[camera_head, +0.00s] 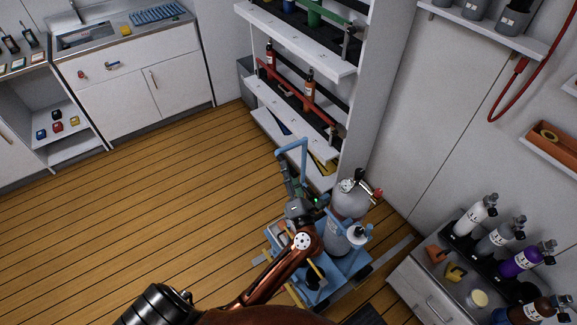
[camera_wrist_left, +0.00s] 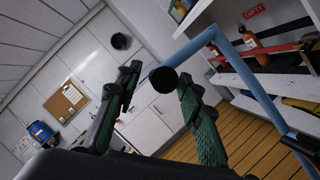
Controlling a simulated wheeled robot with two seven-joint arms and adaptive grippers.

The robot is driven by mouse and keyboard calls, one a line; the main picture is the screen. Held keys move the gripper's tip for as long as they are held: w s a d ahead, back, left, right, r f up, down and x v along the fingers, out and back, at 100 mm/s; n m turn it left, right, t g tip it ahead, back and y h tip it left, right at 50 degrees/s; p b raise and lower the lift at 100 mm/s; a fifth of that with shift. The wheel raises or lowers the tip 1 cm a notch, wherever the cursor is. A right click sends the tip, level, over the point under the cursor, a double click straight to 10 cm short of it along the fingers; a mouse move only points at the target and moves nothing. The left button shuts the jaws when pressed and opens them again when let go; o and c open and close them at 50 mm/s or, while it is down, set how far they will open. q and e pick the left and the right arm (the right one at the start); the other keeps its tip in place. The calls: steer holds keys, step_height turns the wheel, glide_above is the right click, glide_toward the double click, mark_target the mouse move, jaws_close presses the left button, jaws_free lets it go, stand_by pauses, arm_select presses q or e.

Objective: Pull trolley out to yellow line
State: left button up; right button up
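The trolley (camera_head: 349,262) is a low blue platform at the lower middle of the head view, loaded with grey gas cylinders (camera_head: 349,205). Its blue bent handle (camera_head: 304,165) rises at the far side and also crosses the right of the left wrist view (camera_wrist_left: 262,88). My left gripper (camera_head: 286,178) is just below the handle's bent top. In the left wrist view its green-black fingers (camera_wrist_left: 160,98) are apart, with the handle's round black end showing between or just beyond the fingertips. I cannot tell if they touch it. I see no yellow line on the floor.
A white shelf rack (camera_head: 296,55) with bottles stands close behind the trolley. A cabinet with several bottles (camera_head: 475,215) stands to the right. A sink counter (camera_head: 125,35) is at the back left. The wooden floor (camera_head: 150,200) to the left is clear.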

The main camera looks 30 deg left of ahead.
arm_select(q)
steer(key=shift+x, duration=1)
steer(key=shift+d, duration=0.1)
steer(key=c, duration=0.5)
jaws_close()
arm_select(e)
steer(key=shift+w+d, duration=0.15)
steer(key=shift+w, duration=0.75)
steer(key=shift+w, duration=0.1)
